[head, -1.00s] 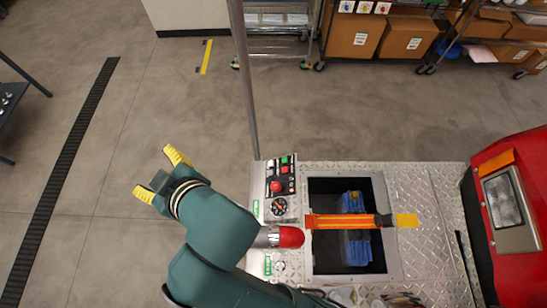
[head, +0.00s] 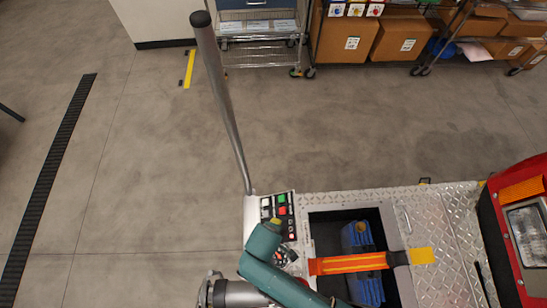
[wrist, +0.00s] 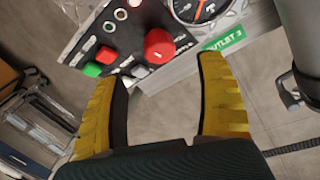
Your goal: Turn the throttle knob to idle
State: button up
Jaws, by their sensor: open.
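A large red knob (wrist: 158,46), which looks like the throttle knob, stands on the control panel (wrist: 120,30). In the wrist view it is ahead of and roughly between my fingertips, and I see no contact. Its pointer and label are not readable. My gripper (wrist: 160,68) is open and empty, with a yellow finger on each side. In the head view my gripper (head: 276,228) is over the panel (head: 252,212), and the red knob is hidden behind it.
A green button (wrist: 92,69), a red button (wrist: 106,54) and a round gauge (wrist: 195,8) sit near the knob. A grey upright pole (head: 222,95) rises beside the panel. An orange strap (head: 350,264) crosses an open bin with a blue object (head: 360,240).

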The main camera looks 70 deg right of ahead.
jog(key=f, duration=0.3)
jog(key=d+f, duration=0.1)
jog(key=f, duration=0.2)
jog(key=d+f+b, duration=0.1)
jog(key=f, duration=0.2)
jog(key=shift+w+f, duration=0.1)
jog(key=shift+f, duration=0.1)
jog(key=c, duration=1.2)
